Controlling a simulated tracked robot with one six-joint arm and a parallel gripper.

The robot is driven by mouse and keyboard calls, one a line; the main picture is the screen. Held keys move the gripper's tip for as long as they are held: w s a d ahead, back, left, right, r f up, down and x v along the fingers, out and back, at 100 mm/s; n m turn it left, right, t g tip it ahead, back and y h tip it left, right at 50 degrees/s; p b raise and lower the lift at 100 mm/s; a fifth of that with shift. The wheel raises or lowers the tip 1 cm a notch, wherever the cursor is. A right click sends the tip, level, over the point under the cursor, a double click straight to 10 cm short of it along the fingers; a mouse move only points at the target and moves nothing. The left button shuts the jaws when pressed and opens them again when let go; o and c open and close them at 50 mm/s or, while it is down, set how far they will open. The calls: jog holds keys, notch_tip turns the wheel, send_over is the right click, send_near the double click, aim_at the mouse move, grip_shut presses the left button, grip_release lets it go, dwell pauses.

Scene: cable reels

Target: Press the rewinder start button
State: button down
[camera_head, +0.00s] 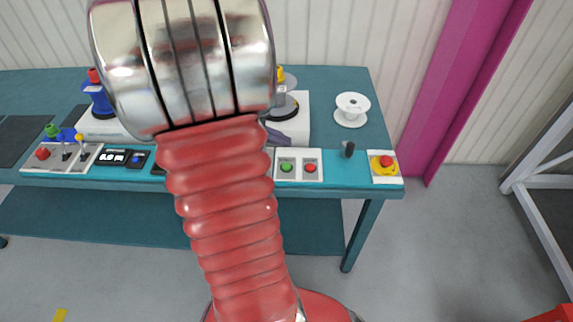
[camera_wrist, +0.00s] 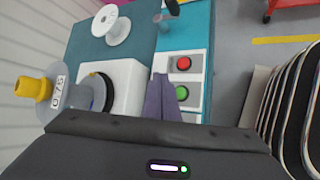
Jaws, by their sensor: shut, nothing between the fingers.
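The green button (camera_head: 286,168) sits on a pale two-button panel at the bench's front edge, with a red button (camera_head: 310,168) to its right. In the wrist view the green button (camera_wrist: 183,91) is just right of my gripper (camera_wrist: 160,80), and the red button (camera_wrist: 183,63) is above it. My gripper's grey-purple fingers are shut and empty. In the head view my gripper (camera_head: 278,137) shows only partly past my arm, just behind the green button in the picture. I see no contact with the button, and their gap in height is hard to judge.
A white machine (camera_head: 300,105) with a dark disc stands behind the panel. An empty white reel (camera_head: 352,108), a black knob (camera_head: 348,149) and a red button on yellow (camera_head: 386,164) are to the right. A lever box (camera_head: 62,156) and display (camera_head: 112,157) are at left.

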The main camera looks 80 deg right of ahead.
aim_at(283, 167)
jog(key=shift+f, duration=3.55)
jog(key=shift+f, duration=0.2)
jog(key=shift+f, duration=0.15)
